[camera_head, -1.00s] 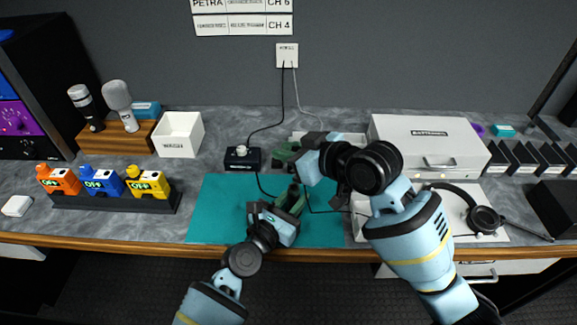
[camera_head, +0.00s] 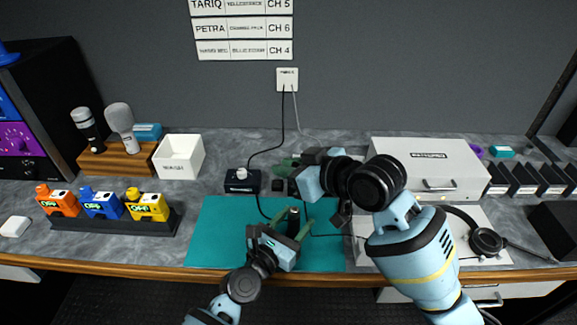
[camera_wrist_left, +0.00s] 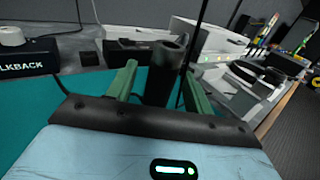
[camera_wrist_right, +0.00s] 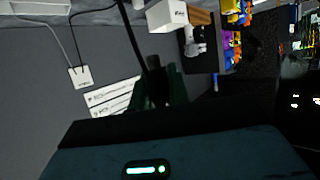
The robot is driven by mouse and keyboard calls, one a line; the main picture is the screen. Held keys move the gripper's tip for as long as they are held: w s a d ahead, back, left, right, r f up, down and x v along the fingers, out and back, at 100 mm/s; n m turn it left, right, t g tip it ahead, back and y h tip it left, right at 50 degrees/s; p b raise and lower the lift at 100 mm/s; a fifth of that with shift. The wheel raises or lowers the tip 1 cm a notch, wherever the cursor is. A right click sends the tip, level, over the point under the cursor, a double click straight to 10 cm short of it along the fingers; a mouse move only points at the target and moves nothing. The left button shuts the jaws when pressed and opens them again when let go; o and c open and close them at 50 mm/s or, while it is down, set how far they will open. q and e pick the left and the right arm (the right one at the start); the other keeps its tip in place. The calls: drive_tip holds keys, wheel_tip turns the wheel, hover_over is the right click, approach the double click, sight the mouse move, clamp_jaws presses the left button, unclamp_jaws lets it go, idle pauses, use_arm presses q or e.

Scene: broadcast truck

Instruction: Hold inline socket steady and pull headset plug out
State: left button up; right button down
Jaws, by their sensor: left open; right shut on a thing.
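The inline socket, a dark upright cylinder (camera_head: 293,221), stands over the teal mat and shows large in the left wrist view (camera_wrist_left: 163,75). My left gripper (camera_head: 291,224) is open, with one green finger on each side of the socket (camera_wrist_left: 160,88); the fingers look apart from it. My right gripper (camera_head: 284,165) is higher and farther back, shut on the dark headset plug (camera_wrist_right: 156,84), with a black cable running from it. In the head view the plug is hidden by the gripper. The plug is apart from the socket.
The teal mat (camera_head: 220,240) lies under the left gripper. A talkback box (camera_head: 242,180) stands behind it. The headset (camera_head: 484,240) lies on a white surface at right, before a white case (camera_head: 430,165). A white bin (camera_head: 178,157) and toggle boxes (camera_head: 103,204) are at left.

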use_arm(q)
drive_tip(key=v, duration=1.2)
drive_tip(key=shift+f, duration=0.1)
